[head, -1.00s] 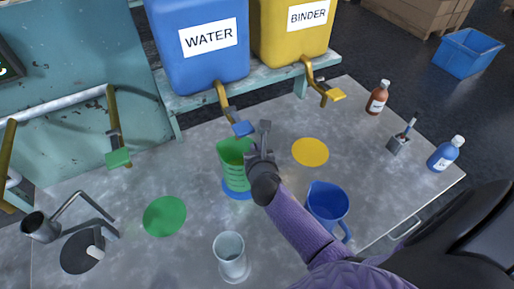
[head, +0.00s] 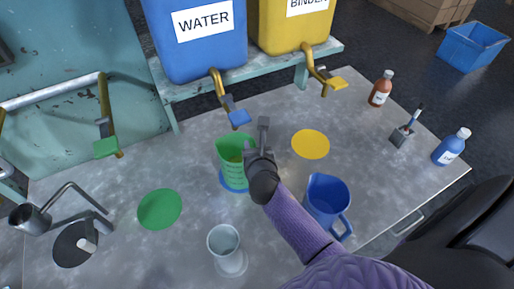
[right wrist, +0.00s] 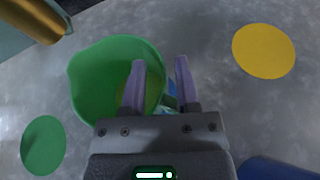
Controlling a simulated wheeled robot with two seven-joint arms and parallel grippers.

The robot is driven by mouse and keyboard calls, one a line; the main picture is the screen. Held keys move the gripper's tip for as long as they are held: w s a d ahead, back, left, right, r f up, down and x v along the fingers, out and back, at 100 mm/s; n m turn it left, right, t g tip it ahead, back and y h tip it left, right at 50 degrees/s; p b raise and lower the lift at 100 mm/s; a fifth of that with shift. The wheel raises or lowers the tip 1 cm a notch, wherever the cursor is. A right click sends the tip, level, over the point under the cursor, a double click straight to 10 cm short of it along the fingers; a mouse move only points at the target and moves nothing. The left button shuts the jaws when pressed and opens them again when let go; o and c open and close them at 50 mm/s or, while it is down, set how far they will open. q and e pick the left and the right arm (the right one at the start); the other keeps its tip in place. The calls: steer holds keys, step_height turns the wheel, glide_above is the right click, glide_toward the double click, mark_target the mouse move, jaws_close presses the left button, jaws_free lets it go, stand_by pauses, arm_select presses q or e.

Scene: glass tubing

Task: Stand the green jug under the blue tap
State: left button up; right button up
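The green jug (head: 232,165) stands upright on the table over a blue disc (head: 224,184), close below the blue tap (head: 239,117). The disc's rim shows at the jug's foot. In the right wrist view I look down into the jug's open mouth (right wrist: 95,85). My right gripper (right wrist: 160,62) is at the jug's right side. Its fingers stand apart, one over the mouth and one just outside the rim, with a clear gap between them. The jug's handle is mostly hidden by the gripper. My left gripper is out of view.
A blue jug (head: 327,200) stands right of my right forearm, and a clear beaker (head: 224,241) in front. A yellow disc (head: 311,144) and green disc (head: 160,209) lie bare. Blue WATER (head: 195,55) and yellow BINDER (head: 290,30) tanks stand behind. Bottles (head: 451,147) are at right.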

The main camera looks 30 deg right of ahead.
steer(key=p+v, duration=0.3)
steer(key=v, duration=0.8)
steer(key=shift+s+a+r, duration=0.15)
steer(key=shift+s+r, duration=0.05)
steer(key=shift+s, duration=0.05)
stand_by(0.6)
